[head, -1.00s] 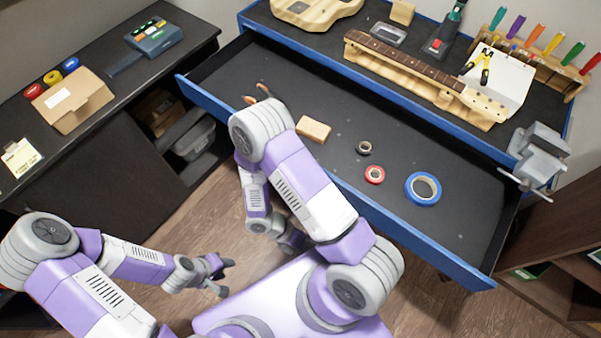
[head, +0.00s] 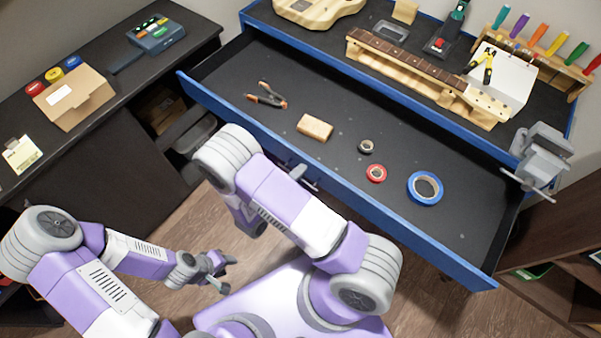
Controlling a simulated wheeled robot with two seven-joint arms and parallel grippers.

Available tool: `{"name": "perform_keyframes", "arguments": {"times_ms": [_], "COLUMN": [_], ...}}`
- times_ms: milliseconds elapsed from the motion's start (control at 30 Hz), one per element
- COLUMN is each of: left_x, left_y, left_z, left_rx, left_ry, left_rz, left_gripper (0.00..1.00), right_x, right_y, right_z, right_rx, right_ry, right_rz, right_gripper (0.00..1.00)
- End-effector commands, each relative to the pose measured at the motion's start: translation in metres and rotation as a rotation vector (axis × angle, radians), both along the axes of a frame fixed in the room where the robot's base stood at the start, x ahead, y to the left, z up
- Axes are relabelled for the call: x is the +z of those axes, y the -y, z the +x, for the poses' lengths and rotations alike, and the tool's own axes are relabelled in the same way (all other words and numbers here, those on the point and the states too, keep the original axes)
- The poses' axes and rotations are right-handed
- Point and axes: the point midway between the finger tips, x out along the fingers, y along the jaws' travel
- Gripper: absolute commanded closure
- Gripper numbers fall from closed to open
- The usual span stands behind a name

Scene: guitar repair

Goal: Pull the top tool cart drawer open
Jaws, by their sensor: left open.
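The top tool cart drawer (head: 330,122) stands pulled out, with its dark interior showing. Its blue front edge (head: 375,212) runs diagonally across the view. My right arm is bent in front of the drawer's left half, outside the front. A small grey shape shows beside the drawer front, just past my right upper arm. I cannot tell whether it is my right gripper or the handle. The rest of the right hand is hidden behind the arm. My left gripper (head: 220,274) is open and empty over the floor, well apart from the drawer.
In the drawer lie a clamp (head: 266,95), a tan block (head: 315,127), a small dark roll (head: 366,146), a red tape roll (head: 376,173) and a blue tape roll (head: 425,188). A vise (head: 541,160) sits at the cart's right corner. A dark bench (head: 95,125) stands left.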

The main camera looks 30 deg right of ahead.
Motion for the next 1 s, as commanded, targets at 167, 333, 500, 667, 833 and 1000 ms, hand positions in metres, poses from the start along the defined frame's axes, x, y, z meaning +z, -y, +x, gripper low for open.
{"name": "perform_keyframes", "arguments": {"times_ms": [167,333,500,667,833,1000], "left_x": [-0.0012,-0.0011,-0.0011,-0.0011,-0.0012,-0.0007], "left_y": [-0.0001,0.0000,0.0000,0.0000,0.0000,-0.0001], "left_z": [-0.0001,0.0000,0.0000,0.0000,0.0000,0.0000], "left_rx": [0.000,0.000,0.000,0.000,0.000,0.000], "left_ry": [0.000,0.000,0.000,0.000,0.000,0.000], "left_rz": [0.000,0.000,0.000,0.000,0.000,0.000], "left_gripper": [0.57,0.57,0.57,0.57,0.57,0.57], "right_x": [-0.0020,-0.0020,-0.0020,-0.0023,-0.0030,-0.0033], "right_y": [0.0097,0.0099,0.0098,0.0095,0.0093,0.0094], "right_z": [0.0034,0.0036,0.0034,0.0033,0.0031,0.0065], "right_rx": [-0.002,-0.001,-0.001,-0.001,-0.001,0.006], "right_ry": [0.000,0.000,0.000,0.000,-0.001,-0.001], "right_rz": [0.001,0.001,0.001,0.002,0.004,0.006], "right_gripper": [0.69,0.69,0.86,1.00,1.00,1.00]}}
